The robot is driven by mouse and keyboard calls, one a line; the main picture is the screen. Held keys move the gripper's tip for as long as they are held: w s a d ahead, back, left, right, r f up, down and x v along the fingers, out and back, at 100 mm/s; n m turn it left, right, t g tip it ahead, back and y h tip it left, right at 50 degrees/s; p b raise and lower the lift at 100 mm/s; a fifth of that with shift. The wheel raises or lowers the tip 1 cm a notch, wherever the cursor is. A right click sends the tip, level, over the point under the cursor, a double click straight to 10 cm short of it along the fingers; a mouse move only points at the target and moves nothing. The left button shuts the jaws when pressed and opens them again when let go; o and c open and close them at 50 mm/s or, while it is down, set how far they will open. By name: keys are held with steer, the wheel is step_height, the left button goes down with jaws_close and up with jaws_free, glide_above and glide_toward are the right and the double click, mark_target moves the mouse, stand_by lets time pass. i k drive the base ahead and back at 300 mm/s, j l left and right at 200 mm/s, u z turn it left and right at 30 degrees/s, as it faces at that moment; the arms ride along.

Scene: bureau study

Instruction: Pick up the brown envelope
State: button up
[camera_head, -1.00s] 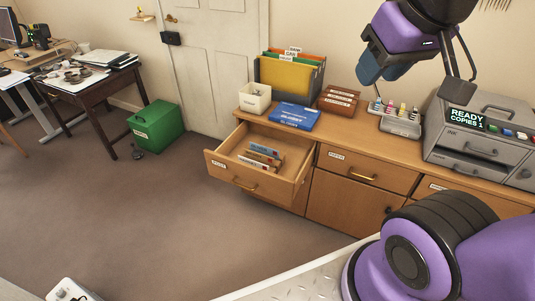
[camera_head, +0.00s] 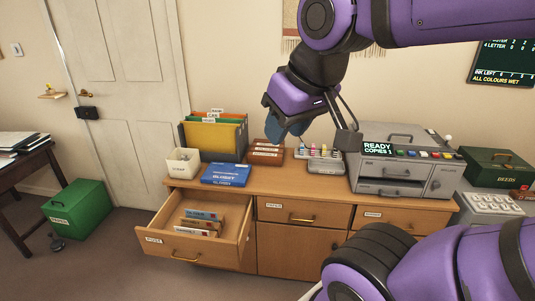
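I cannot make out a brown envelope in the head view. My gripper (camera_head: 289,126) hangs in the upper middle, with blue-grey finger parts pointing down in front of the wall and above the sideboard. I cannot tell whether its fingers are apart, and I see nothing held in it. An open drawer (camera_head: 165,243) at the left of the sideboard holds several small packs (camera_head: 201,222) with coloured edges. Its far corners are partly hidden by its walls.
The wooden sideboard (camera_head: 340,190) bears a file rack (camera_head: 240,140), a white bin (camera_head: 183,162), a blue box (camera_head: 226,175), a brown box (camera_head: 266,152), a bottle tray (camera_head: 322,163) and a grey copier (camera_head: 400,165). A green crate (camera_head: 78,208) stands on the floor at left.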

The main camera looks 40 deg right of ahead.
mark_target(186, 222)
steer(key=i+l+u, duration=0.25)
steer(key=l, duration=0.2)
steer(key=i+l+u, duration=0.1)
steer(key=l+u, duration=0.2)
steer(key=l, duration=0.15)
steer(key=l+u, duration=0.25)
steer(key=l, duration=0.25)
steer(key=i+l+u, duration=0.1)
steer(key=l+u, duration=0.15)
steer(key=l, duration=0.25)
